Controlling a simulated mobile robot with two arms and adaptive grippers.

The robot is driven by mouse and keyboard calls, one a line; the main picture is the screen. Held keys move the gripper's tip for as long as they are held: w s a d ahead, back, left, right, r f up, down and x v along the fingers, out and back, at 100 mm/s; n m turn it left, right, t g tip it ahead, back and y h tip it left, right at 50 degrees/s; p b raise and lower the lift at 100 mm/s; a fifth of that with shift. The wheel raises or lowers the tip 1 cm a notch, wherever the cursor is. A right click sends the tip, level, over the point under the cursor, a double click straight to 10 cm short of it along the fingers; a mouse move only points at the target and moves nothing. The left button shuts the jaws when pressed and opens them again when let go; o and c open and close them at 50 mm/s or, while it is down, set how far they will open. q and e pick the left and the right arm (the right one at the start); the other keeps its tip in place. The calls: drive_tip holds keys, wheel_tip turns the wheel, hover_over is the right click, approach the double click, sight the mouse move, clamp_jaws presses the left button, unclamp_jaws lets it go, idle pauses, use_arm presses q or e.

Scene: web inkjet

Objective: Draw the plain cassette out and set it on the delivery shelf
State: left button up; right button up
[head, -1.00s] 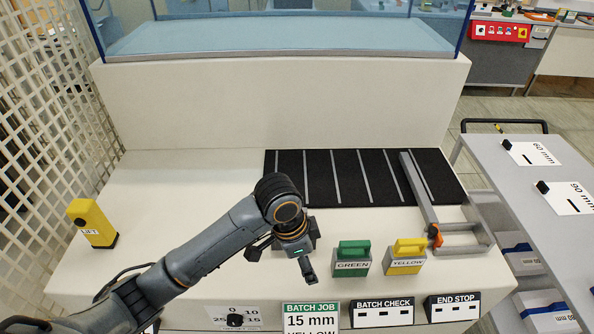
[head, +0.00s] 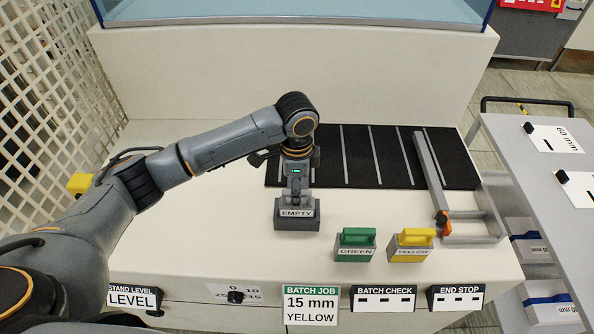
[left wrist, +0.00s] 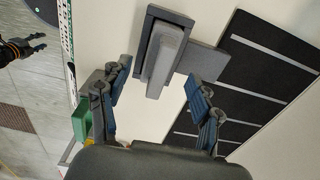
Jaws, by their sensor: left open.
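A plain grey cassette labelled EMPTY (head: 297,214) stands on the cream deck, left of the green and yellow cassettes. My left gripper (head: 296,190) is over its top, fingers pointing down. In the left wrist view the gripper (left wrist: 157,72) is open, a blue-grey finger on each side of the cassette's raised handle (left wrist: 166,62). Contact between fingers and handle cannot be told. A dark gripper, seemingly my right, shows small at the left wrist view's left edge (left wrist: 22,48); its jaws are too small to judge. No surface labelled as the delivery shelf can be read.
The green cassette (head: 355,246) and yellow cassette (head: 411,246) stand close to the right. Behind lies a black striped mat (head: 385,165) with a grey bar (head: 430,170). A grey side table (head: 535,155) stands right. A yellow LIFT block (head: 79,184) is partly hidden by my arm.

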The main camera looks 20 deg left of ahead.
use_arm(q)
wheel_tip(320, 180, down, 6)
drive_tip(key=shift+f+p, duration=0.1)
drive_tip(key=shift+p, duration=0.2)
clamp_jaws()
